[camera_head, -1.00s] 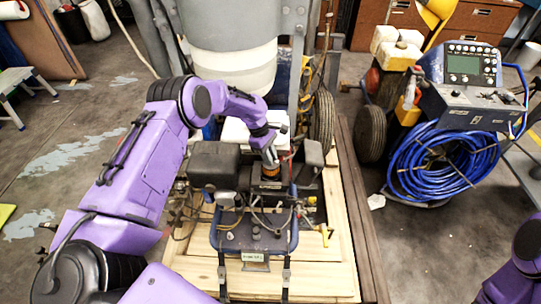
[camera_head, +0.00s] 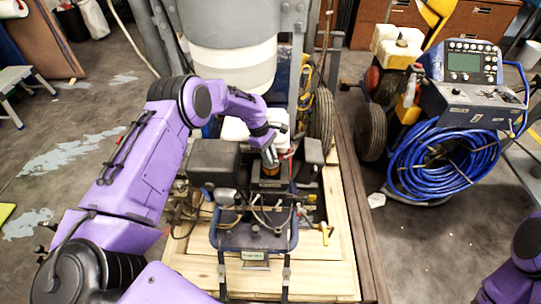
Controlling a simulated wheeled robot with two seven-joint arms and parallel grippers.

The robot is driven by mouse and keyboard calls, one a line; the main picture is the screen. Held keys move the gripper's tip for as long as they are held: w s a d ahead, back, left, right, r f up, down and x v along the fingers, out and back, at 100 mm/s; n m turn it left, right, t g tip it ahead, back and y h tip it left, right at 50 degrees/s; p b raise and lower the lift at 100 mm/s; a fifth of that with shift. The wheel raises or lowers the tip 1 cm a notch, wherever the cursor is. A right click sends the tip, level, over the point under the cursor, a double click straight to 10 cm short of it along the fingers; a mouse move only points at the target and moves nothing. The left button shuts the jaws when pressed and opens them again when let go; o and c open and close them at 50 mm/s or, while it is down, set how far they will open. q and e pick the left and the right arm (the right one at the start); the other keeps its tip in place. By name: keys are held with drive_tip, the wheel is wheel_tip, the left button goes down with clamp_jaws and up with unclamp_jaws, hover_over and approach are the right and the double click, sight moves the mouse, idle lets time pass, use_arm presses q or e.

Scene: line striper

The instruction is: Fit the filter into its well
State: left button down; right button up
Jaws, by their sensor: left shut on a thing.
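My left gripper (camera_head: 270,158) reaches in from the left over the line striper's engine and points down. It is shut on the filter (camera_head: 271,169), a small orange and dark cylinder that looks upright. The filter is just above or at a dark block (camera_head: 272,184) in the middle of the machine; I cannot tell whether it touches. The well is not clearly seen and may be hidden under the filter. Of my right arm only a purple part shows at the lower right edge; its gripper is out of view.
The line striper (camera_head: 255,235) stands on a wooden pallet (camera_head: 335,255), with hoses and cables around its middle. A large white tank (camera_head: 235,65) rises behind it. A second machine with a coiled blue hose (camera_head: 440,160) stands to the right.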

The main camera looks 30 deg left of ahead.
use_arm(q)
drive_tip(key=shift+f+b, duration=0.85)
drive_tip(key=shift+f, duration=0.4)
idle(0.5)
drive_tip(key=c, duration=0.6)
unclamp_jaws()
drive_tip(key=shift+r, duration=0.1)
drive_tip(key=shift+p+v, duration=2.55)
drive_tip(key=shift+v, duration=1)
